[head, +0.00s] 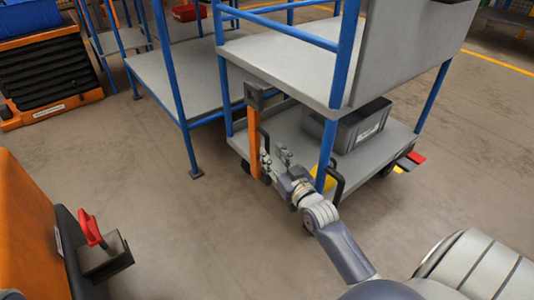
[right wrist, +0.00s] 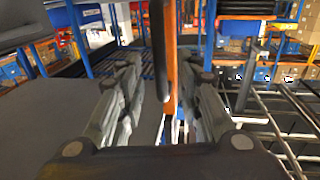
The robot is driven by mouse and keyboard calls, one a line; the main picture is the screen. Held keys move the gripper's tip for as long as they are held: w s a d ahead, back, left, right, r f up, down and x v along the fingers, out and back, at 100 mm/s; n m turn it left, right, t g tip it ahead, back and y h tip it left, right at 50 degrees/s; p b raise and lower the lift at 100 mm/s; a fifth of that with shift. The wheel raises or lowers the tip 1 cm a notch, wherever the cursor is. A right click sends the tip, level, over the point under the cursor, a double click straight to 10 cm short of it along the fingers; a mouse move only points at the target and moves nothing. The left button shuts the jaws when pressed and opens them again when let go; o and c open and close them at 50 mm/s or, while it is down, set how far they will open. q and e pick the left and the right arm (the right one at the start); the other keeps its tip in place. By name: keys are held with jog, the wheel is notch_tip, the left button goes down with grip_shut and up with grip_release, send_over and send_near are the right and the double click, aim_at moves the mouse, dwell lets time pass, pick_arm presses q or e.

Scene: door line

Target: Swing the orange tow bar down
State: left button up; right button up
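The orange tow bar (head: 254,140) stands upright at the near left corner of the blue-and-grey cart (head: 280,55), with a dark block at its top. My right gripper (head: 274,160) is just to the right of the bar's lower part. In the right wrist view the bar (right wrist: 171,65) and a dark handle (right wrist: 159,45) beside it rise between the fingers of my right gripper (right wrist: 165,95). The fingers are apart, with gaps on both sides, so the gripper is open. My left gripper is not in view.
A grey crate (head: 345,127) sits on the cart's lower deck. An orange vehicle with a red-handled dark hitch (head: 100,250) stands at the lower left. Another blue-framed cart (head: 185,75) stands behind. The floor between the hitch and the cart is clear.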

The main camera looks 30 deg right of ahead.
aim_at(268, 150)
jog(key=shift+w+d+b, duration=0.15)
jog(key=shift+w+b, duration=0.25)
jog(key=shift+w, duration=0.65)
jog(key=shift+w+d+b, duration=0.1)
jog(key=shift+w+b, duration=0.25)
jog(key=shift+w, duration=0.7)
grip_shut()
